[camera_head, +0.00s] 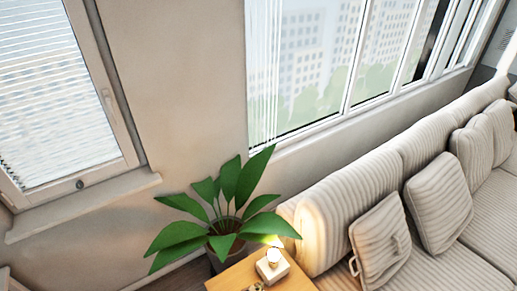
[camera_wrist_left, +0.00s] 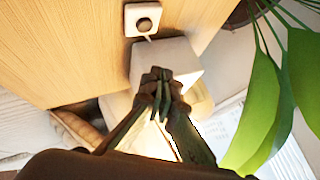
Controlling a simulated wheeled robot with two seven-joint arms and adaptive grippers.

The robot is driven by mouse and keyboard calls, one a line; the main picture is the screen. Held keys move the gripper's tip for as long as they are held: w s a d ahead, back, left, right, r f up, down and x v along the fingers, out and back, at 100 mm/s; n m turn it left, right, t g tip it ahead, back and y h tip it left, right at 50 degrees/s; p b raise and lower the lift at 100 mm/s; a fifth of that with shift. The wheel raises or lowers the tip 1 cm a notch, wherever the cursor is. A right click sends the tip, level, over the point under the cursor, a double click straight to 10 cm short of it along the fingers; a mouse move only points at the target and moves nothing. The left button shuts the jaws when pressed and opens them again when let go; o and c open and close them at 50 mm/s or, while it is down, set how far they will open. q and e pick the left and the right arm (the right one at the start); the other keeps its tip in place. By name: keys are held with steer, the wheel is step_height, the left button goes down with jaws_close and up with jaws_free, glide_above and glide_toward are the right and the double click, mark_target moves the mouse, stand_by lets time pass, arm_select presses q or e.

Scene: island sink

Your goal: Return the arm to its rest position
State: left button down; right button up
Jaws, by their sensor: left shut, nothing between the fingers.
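My left gripper (camera_wrist_left: 161,88) shows in the left wrist view, with its two dark fingers drawn together at the tips and nothing held between them. Behind the fingertips is a white block (camera_wrist_left: 180,62) by a wooden surface (camera_wrist_left: 70,50). I cannot tell whether the fingers touch the block. In the head view neither gripper shows clearly. A small dark shape at the bottom edge, on the wooden side table (camera_head: 232,280), is too small to identify. My right gripper is not in view.
A small lit lamp with a white base (camera_head: 272,265) stands on the side table. A potted plant (camera_head: 222,222) stands behind it; its leaves (camera_wrist_left: 262,105) come close in the wrist view. A striped sofa (camera_head: 345,215) fills the right. A small white square with a knob (camera_wrist_left: 143,20) is above the block.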

arm_select(q)
steer(key=s+a+r+n+g+y, duration=0.15)
steer(key=s+a+n, duration=0.3)
steer(key=a, duration=0.65)
steer(key=s+a+r+n+g+y, duration=0.1)
steer(key=s+a+r+n+y, duration=0.3)
steer(key=a, duration=0.6)
steer(key=s+a+r+n+g+h, duration=0.1)
steer(key=s+a+r+n, duration=0.1)
steer(key=s+a+r, duration=0.65)
steer(key=s+a+r+n+g, duration=0.25)
steer(key=s+a, duration=0.35)
steer(key=s, duration=0.5)
step_height(320, 180, down, 31)
steer(key=s+d+b, duration=0.1)
steer(key=s+f+m+g+h+b, duration=0.1)
steer(key=s+f, duration=1.7)
steer(key=shift+s+d+g, duration=0.15)
steer(key=shift+s+g, duration=0.15)
steer(key=shift+s, duration=0.05)
